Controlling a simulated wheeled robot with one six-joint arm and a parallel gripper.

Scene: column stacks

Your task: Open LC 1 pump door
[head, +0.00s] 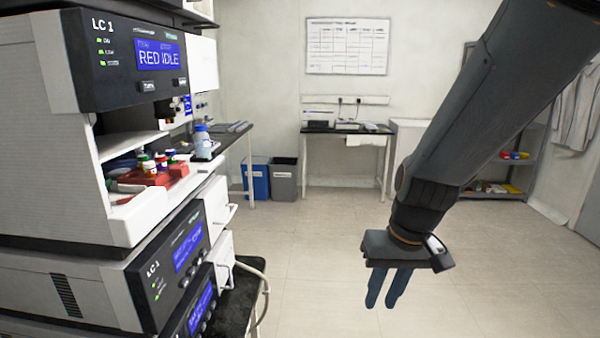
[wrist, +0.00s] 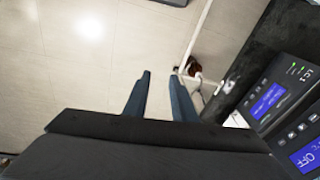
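The LC 1 stack stands at the left in the head view. Its top module (head: 125,55) has a blue display reading "RED IDLE". A lower module labelled LC 1 (head: 180,260) has a dark front with a blue display; a white panel with a bar handle (head: 222,270) is beside it. I cannot tell which panel is the pump door. My gripper (head: 380,303) hangs fingers down over the floor, right of the stack and apart from it. In the wrist view its two fingers (wrist: 160,76) are apart with nothing between, and dark LC 1 fronts (wrist: 280,95) show at the right.
An open tray with red racks and capped vials (head: 150,172) is in the stack's middle. A pale hose (head: 262,280) loops beside the dark bench top (head: 238,305). Blue (head: 255,178) and grey (head: 284,180) bins stand behind. The floor around my gripper is clear.

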